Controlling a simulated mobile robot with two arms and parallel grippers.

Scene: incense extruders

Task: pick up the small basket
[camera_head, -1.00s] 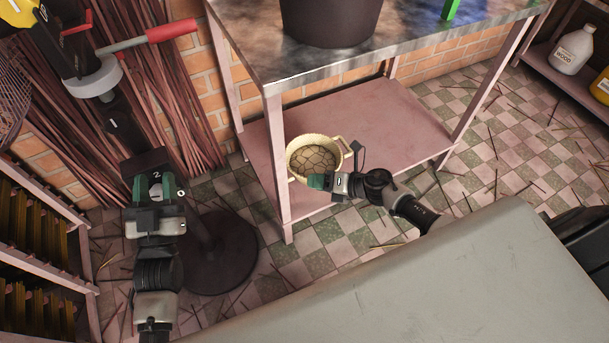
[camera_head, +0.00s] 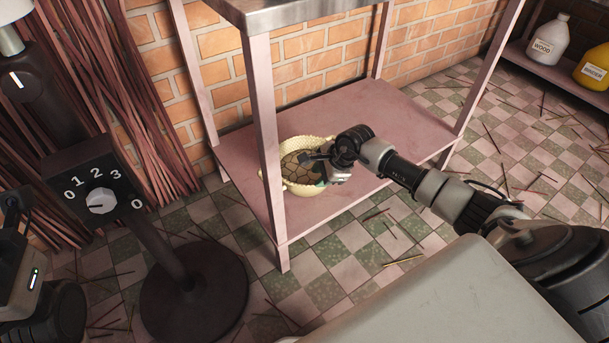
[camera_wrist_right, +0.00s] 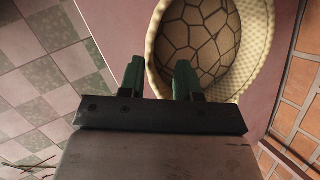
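The small basket (camera_head: 301,188) is cream and woven. It stands upright on the pink lower shelf of the table, and its inside shows a brown, cracked-shell pattern. My right gripper (camera_head: 316,170) is at the basket's right side, partly covering it. In the right wrist view, the green fingers of my right gripper (camera_wrist_right: 159,78) are apart. One finger is outside the basket's pale rim (camera_wrist_right: 153,60) and the other is over its inside; contact cannot be told. My left arm shows at the lower left edge, with its fingertips not clearly visible.
The pink shelf (camera_head: 352,114) has free room behind and right of the basket. A table leg (camera_head: 266,130) stands close in front. A dial box (camera_head: 97,190) on a round-based stand is at the left. White (camera_head: 549,40) and yellow (camera_head: 595,68) bottles stand at upper right.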

